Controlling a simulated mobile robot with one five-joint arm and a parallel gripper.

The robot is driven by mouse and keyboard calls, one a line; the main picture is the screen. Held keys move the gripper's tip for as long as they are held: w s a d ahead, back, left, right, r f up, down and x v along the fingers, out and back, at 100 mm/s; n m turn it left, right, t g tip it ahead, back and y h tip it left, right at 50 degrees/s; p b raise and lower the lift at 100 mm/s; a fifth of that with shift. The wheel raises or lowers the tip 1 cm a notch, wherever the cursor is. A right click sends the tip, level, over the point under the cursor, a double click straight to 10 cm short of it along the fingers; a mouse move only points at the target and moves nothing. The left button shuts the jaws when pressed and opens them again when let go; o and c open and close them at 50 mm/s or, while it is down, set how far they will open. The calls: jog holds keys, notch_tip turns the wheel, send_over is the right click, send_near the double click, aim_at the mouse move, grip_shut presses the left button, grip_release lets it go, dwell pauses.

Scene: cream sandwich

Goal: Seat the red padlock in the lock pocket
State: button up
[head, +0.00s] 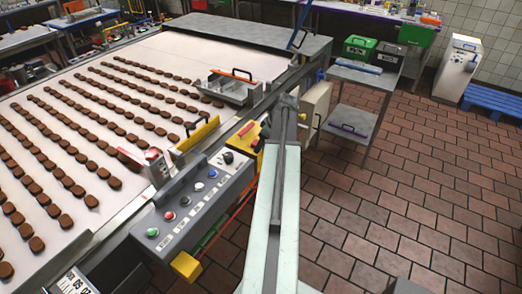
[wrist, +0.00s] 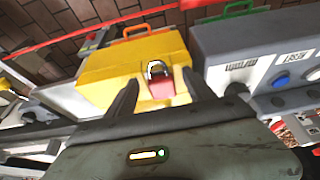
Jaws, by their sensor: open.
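The red padlock (wrist: 161,88), with a silver shackle, is at the yellow box (wrist: 130,68) beside the grey control panel. My gripper (wrist: 160,88) is open in the wrist view, with one dark finger on each side of the padlock. I cannot tell whether the fingers touch it. In the head view the yellow box (head: 246,158) is at the panel's far end, partly behind my arm. A small red shape (head: 249,131) shows there, but I cannot tell if it is the padlock. I cannot make out the lock pocket for sure.
The grey control panel (head: 178,212) with several buttons runs along the conveyor's edge. The pale conveyor (head: 165,65) carries rows of brown biscuits. A grey shelf cart (head: 350,120) stands beyond my arm.

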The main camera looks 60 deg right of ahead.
grip_shut()
